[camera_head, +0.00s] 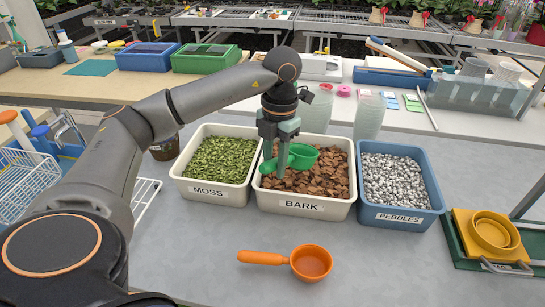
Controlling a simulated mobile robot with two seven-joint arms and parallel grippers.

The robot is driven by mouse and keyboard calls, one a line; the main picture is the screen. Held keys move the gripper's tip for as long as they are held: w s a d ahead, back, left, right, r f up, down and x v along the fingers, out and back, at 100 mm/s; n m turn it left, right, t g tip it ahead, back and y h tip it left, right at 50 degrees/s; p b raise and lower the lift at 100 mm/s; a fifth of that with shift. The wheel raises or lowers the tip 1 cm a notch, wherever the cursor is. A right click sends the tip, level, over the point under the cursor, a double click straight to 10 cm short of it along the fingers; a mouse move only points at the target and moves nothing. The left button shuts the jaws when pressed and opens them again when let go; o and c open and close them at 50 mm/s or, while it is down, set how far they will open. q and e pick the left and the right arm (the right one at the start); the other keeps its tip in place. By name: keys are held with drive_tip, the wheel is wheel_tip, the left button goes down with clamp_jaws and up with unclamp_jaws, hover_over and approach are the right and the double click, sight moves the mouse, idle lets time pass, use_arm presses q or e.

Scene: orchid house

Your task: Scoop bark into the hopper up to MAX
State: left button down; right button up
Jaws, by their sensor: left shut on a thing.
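My left gripper (282,165) points down over the bark bin and is shut on the handle of a green scoop. The green scoop (305,155) has its cup to the right of the fingers, low over the bark (325,180). I cannot tell whether its cup touches the bark or holds any. The bark bin (302,206) is white, labelled BARK, and well filled with brown chips. A grey translucent box (470,98) with round open tops at the back right may be the hopper; no MAX mark is readable. My right gripper is not in view.
A moss bin (209,193) stands left of the bark, a blue pebbles bin (405,215) right. An orange scoop (311,263) lies in front. Clear stacked cups (369,116) stand behind. The front counter is mostly clear.

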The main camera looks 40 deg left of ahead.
sight(293, 167)
use_arm(q)
drive_tip(key=shift+t, duration=0.3)
drive_tip(key=w+f+b, duration=0.2)
drive_tip(key=w+f, duration=0.1)
drive_tip(key=w+f+b, duration=0.3)
drive_tip(key=w, duration=0.1)
drive_tip(key=r, duration=0.1)
drive_tip(key=s+r+t, duration=0.1)
drive_tip(key=r, duration=0.1)
drive_tip(key=shift+s+a+r, duration=0.1)
drive_tip(key=shift+s+r, duration=0.15)
drive_tip(key=shift+s+r+t+b, duration=0.2)
drive_tip(key=shift+r+t+b, duration=0.05)
drive_tip(key=shift+t+b, duration=0.15)
drive_tip(key=shift+t, duration=0.7)
drive_tip(key=shift+s+r+b, duration=0.65)
drive_tip(key=shift+s+r, duration=0.9)
drive_tip(key=shift+s, duration=0.05)
drive_tip(key=shift+s+r, duration=0.15)
drive_tip(key=shift+r, duration=0.05)
